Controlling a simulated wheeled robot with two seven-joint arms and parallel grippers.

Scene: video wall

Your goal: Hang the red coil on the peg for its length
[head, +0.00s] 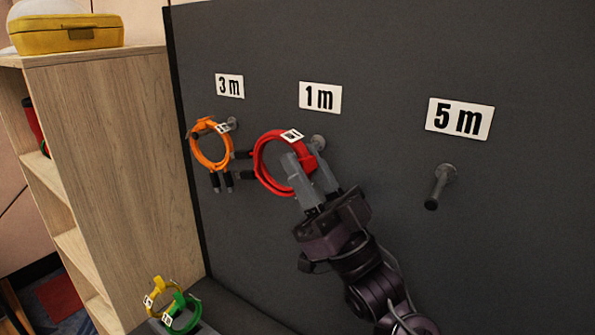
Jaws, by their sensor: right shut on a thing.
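The red coil (257,168) is in the grip of my right gripper (306,168), in front of the dark panel. The gripper's fingers close on the coil's right side. A small white tag (292,135) sits at the coil's top; its print is too small to read surely. The peg under the "1 m" sign (320,97) shows its base (318,142) just right of the coil's top. I cannot tell whether the coil is around this peg or in front of it. The peg under the "5 m" sign (460,118) is bare (439,186). My left gripper is not in view.
An orange coil (196,152) hangs at the peg under the "3 m" sign (229,86), close left of the red coil. A yellow coil (156,289) and a green coil (184,325) are low at the front. A wooden shelf (110,150) with a yellow case (65,35) stands left.

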